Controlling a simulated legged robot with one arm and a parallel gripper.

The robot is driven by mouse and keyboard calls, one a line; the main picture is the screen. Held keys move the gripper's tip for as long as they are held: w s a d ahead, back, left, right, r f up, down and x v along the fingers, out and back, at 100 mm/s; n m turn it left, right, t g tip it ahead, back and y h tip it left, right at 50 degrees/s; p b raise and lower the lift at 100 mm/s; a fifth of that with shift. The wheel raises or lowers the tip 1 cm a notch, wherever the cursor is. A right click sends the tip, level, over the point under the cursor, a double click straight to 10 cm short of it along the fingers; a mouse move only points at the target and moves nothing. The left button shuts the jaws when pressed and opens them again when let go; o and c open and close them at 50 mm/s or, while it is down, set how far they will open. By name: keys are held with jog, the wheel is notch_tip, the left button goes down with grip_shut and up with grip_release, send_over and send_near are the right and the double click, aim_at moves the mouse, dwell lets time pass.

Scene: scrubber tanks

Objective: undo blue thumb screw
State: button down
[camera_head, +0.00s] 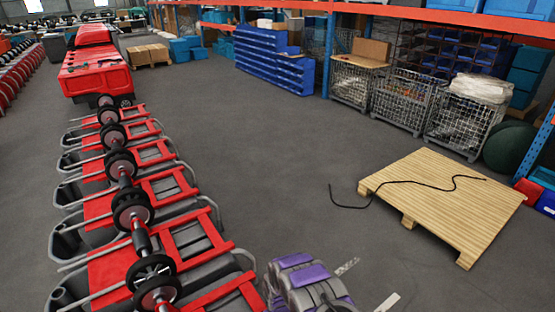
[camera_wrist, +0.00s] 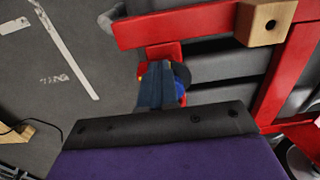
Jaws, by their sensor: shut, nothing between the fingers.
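In the wrist view, my gripper (camera_wrist: 158,84) shows as blue-grey fingers beyond a dark plate and a purple housing. The fingers are together and hold nothing. A blue part (camera_wrist: 181,93), probably the blue thumb screw, shows just right of the fingers and is mostly hidden behind them. I cannot tell whether they touch it. A dark round part and a red bracket (camera_wrist: 163,51) sit right beside it, under a red frame bar (camera_wrist: 200,21). In the head view, my purple and grey arm is at the bottom middle, and the thumb screw cannot be made out.
A row of red-framed grey scrubber tanks (camera_head: 185,187) with black wheels runs along the left. A wooden block (camera_wrist: 265,24) with a hole sits on the red frame. A wooden pallet (camera_head: 440,190) with a black cable lies right. The floor between is clear.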

jog(key=shift+s+r, duration=0.1)
jog(key=shift+r, duration=0.1)
notch_tip(320, 180, up, 6)
jog(key=p, duration=0.4)
jog(key=shift+s+d+f, duration=0.1)
jog(key=shift+d+f, duration=0.05)
